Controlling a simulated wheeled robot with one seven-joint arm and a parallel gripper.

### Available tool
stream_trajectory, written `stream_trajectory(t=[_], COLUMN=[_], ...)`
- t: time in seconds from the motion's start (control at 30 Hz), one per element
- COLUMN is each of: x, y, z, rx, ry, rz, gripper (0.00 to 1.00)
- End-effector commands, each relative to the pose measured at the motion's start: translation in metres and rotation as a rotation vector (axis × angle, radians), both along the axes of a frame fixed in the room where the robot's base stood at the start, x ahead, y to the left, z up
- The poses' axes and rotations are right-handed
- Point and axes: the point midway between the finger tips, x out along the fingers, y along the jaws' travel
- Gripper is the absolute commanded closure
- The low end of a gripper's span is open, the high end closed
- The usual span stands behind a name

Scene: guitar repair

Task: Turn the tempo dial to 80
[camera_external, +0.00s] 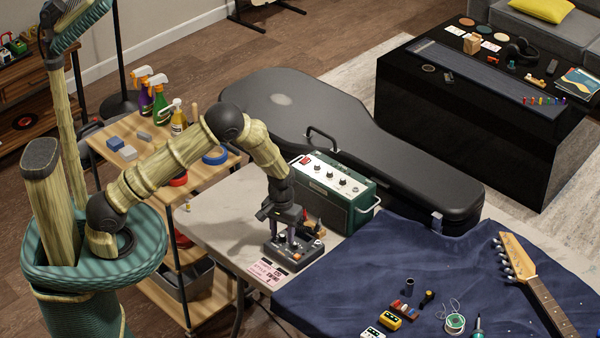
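A small dark grey box with knobs and buttons (281,257), which looks like the device with the tempo dial, lies on the pale tabletop. A pink and white printed card (266,274) lies in front of it. My gripper (287,246) points down directly over the box, its purplish fingertips at or just above the top face. The fingers hide part of the controls. The dial's reading and the number 80 are too small to make out. I cannot tell whether the fingers are closed around a knob or only near it.
A green amplifier (340,196) stands close behind the box, with a black guitar case (400,160) beyond. A blue cloth (370,270) to the right bears a guitar neck (538,290), pedals and small tools. A wooden cart (130,152) with spray bottles stands left.

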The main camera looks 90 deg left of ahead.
Motion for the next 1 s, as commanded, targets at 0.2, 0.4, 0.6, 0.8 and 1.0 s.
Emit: stream_trajectory(t=[0.2, 0.4, 0.6, 0.8, 1.0], x=[0.000, 0.001, 0.001, 0.001, 0.001], y=[0.000, 0.000, 0.000, 0.000, 0.000], z=[0.000, 0.012, 0.047, 0.087, 0.127], rx=[-0.001, 0.000, 0.002, 0.002, 0.002], ry=[0.001, -0.001, -0.003, -0.003, -0.005], rz=[0.000, -0.001, -0.002, -0.002, -0.001], gripper=[0.60, 0.60, 0.60, 0.60, 0.60])
